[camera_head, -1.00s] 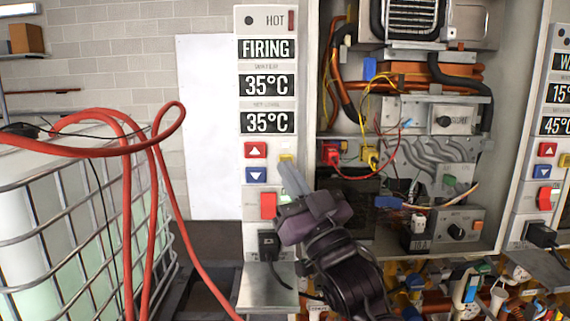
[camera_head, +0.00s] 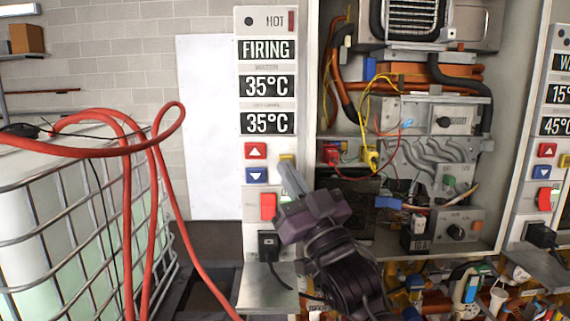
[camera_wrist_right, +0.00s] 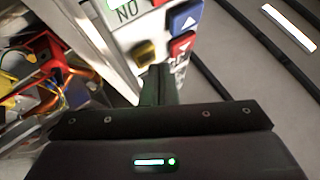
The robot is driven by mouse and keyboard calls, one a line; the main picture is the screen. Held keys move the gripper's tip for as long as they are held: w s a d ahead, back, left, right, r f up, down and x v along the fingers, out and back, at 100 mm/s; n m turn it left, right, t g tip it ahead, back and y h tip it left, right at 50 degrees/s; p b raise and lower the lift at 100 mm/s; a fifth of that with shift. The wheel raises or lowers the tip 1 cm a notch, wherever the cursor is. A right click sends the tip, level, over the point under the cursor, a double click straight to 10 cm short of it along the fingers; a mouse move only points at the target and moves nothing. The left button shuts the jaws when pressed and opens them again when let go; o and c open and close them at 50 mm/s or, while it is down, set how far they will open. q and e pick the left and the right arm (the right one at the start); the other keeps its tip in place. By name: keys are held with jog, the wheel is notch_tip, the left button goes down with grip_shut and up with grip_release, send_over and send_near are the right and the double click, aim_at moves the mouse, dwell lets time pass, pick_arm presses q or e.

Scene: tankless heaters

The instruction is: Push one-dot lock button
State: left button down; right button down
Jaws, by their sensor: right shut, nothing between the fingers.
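The heater's control panel (camera_head: 256,185) carries a small yellow button (camera_head: 287,158) at its right edge, beside a red up-arrow button (camera_head: 256,151) and a blue down-arrow button (camera_head: 257,175). No dot marking is legible on the yellow button. My right gripper (camera_head: 285,168) is shut and empty, its fingertips just below the yellow button and partly covering it. In the right wrist view the yellow button (camera_wrist_right: 145,52) is just beyond the fingertips (camera_wrist_right: 160,72). I cannot tell whether they touch. My left gripper is not in view.
The open heater cabinet (camera_head: 312,100) with wires and pipes is right of the panel. A red rocker switch (camera_head: 268,206) and a black plug (camera_head: 268,245) are below the buttons. A red hose (camera_head: 155,190) and a caged tank (camera_head: 75,235) stand at the left.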

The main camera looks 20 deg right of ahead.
jog(key=shift+w+d, duration=0.15)
jog(key=shift+w, duration=0.3)
dwell(0.5)
jog(key=shift+s, duration=0.1)
jog(key=shift+s+a, duration=0.2)
jog(key=shift+s, duration=0.4)
jog(key=shift+s, duration=0.1)
jog(key=s, duration=0.2)
jog(key=s+a, duration=0.1)
jog(key=s+b, duration=0.1)
jog(key=s, duration=0.1)
jog(key=shift+s+a, duration=0.3)
jog(key=shift+a, duration=0.05)
